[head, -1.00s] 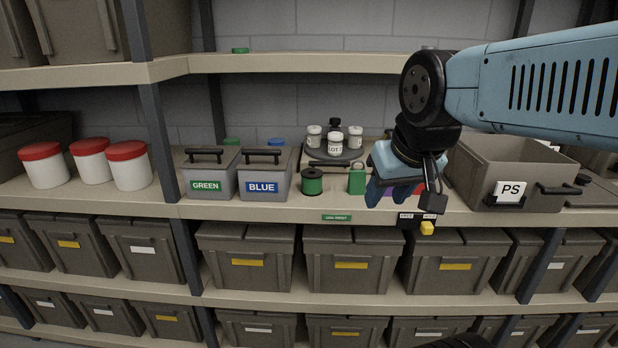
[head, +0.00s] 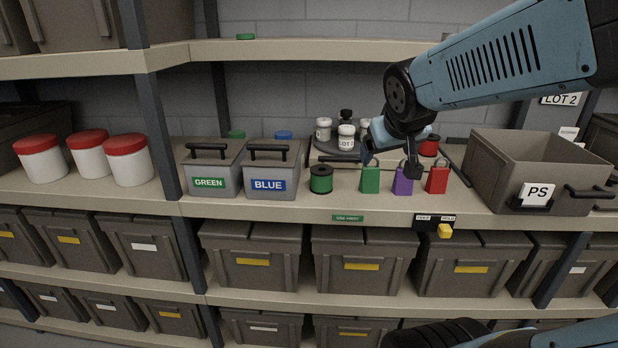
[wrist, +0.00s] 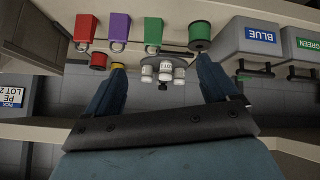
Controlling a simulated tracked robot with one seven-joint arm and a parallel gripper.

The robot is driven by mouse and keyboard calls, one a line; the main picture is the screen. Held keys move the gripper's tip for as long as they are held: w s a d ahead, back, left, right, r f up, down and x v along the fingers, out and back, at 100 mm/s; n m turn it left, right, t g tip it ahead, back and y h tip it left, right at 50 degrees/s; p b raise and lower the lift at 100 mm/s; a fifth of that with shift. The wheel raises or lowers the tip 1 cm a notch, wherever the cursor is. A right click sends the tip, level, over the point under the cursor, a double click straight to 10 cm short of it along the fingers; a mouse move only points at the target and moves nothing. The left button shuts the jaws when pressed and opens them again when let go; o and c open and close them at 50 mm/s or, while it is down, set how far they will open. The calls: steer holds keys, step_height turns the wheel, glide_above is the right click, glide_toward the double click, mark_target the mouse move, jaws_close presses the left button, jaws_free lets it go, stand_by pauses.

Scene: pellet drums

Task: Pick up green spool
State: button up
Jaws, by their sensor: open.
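The green spool (head: 321,180) with black ends stands upright on the middle shelf, right of the bin marked BLUE (head: 269,184) and left of a green padlock (head: 370,180). My gripper (head: 374,150) is above and behind the padlocks, to the right of the spool and apart from it; the arm partly hides it in the head view. In the wrist view, which looks upside down, the gripper (wrist: 160,64) is open and empty. There the green spool (wrist: 199,35) lies just beyond the tip of the right-hand finger.
Purple (head: 403,182) and red (head: 437,180) padlocks stand right of the green one. White jars (head: 346,137) sit on a dark turntable behind, with a red spool (head: 429,147). An open PS bin (head: 520,165) is at right. The upper shelf (head: 320,54) overhangs.

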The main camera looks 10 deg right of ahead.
steer(key=shift+o, duration=1)
steer(key=w+d+t, duration=0.1)
steer(key=w+d, duration=0.2)
steer(key=w, duration=0.3)
steer(key=shift+f+n+t+h, duration=0.3)
steer(key=shift+f+n+t, duration=0.1)
steer(key=w+d+f+n+t+y, duration=0.2)
steer(key=w+f, duration=0.1)
steer(key=w, duration=0.4)
steer(key=n+y, duration=0.4)
steer(key=y, duration=0.4)
glide_toward(319, 170)
steer(key=w+a, duration=0.1)
steer(key=w+a+f, duration=0.1)
steer(key=shift+w+f+g, duration=0.15)
steer(key=shift+w+g, duration=0.15)
steer(key=shift+x, duration=2.75)
steer(key=shift+w+d, duration=0.15)
steer(key=shift+d, duration=0.1)
steer(key=c, duration=1)
